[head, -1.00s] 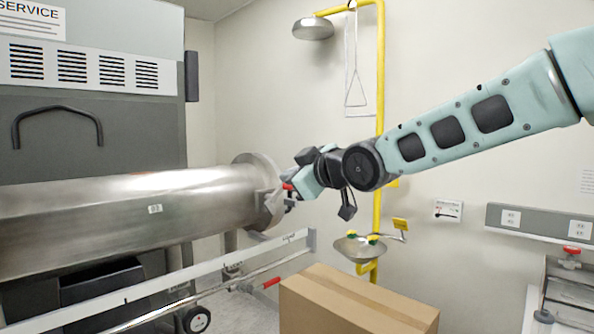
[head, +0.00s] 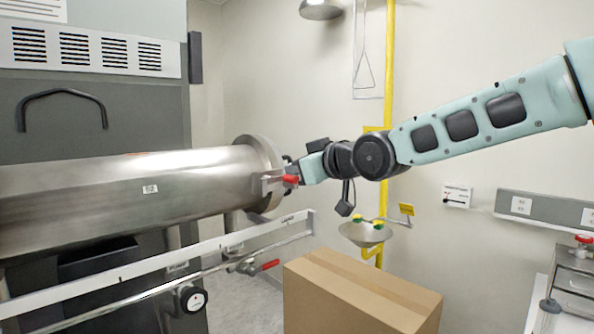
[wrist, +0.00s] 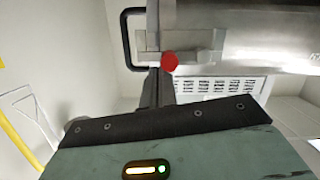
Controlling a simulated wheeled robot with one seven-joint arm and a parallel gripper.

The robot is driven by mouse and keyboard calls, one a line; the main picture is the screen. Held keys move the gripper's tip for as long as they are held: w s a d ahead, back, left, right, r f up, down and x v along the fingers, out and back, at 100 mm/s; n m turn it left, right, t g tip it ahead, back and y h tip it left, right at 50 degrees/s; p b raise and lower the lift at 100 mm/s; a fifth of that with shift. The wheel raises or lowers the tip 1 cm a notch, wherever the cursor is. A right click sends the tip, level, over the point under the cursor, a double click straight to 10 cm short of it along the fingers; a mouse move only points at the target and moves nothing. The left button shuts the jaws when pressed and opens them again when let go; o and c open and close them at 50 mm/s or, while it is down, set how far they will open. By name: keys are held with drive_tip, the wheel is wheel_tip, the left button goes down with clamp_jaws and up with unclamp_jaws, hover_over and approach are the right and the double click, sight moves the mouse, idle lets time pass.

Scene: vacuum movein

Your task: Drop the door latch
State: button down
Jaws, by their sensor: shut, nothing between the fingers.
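The steel vacuum chamber (head: 110,190) lies sideways, with its flanged end and round door (head: 262,160) at the right. The door latch, with a red grip (head: 290,180), sits on the near side of that end. In the wrist view the red grip (wrist: 169,62) shows end-on against the latch bracket. My gripper (head: 294,172) is at the door end, close beside the red grip. Its fingers are shut with nothing between them. I cannot tell whether they touch the latch. The fingertips are partly hidden by the red grip.
A white rail (head: 160,262) and a pipe with a red-handled valve (head: 268,265) run below the chamber. A cardboard box (head: 360,292) stands in front right. A yellow shower pipe (head: 389,80) and eyewash bowl (head: 365,233) are behind my arm.

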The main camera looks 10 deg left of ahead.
drive_tip(key=shift+w+d+f, duration=0.1)
drive_tip(key=shift+d+f, duration=0.05)
drive_tip(key=shift+f, duration=0.25)
drive_tip(key=shift+w+d+f, duration=0.1)
drive_tip(key=shift+f, duration=0.3)
drive_tip(key=s+d+r, duration=0.6)
drive_tip(key=d+r, duration=0.1)
drive_tip(key=r, duration=0.1)
idle(0.6)
drive_tip(key=s+f+g+h+b, duration=0.25)
drive_tip(key=s+f, duration=0.35)
drive_tip(key=f, duration=0.5)
drive_tip(key=s+f+g+h+b, duration=0.25)
drive_tip(key=s+f, duration=0.25)
drive_tip(key=f, duration=0.6)
drive_tip(key=s+d+f+m+g+h+b, duration=0.2)
drive_tip(key=s+d+f+h, duration=0.1)
drive_tip(key=s+d+f, duration=0.5)
drive_tip(key=s+d+f+m+g+h+b, duration=0.2)
drive_tip(key=s+d+f, duration=0.7)
drive_tip(key=s, duration=0.5)
drive_tip(key=shift+f+g+h+b, duration=0.3)
drive_tip(key=shift+f+g+h, duration=0.2)
drive_tip(key=shift+f+g, duration=0.1)
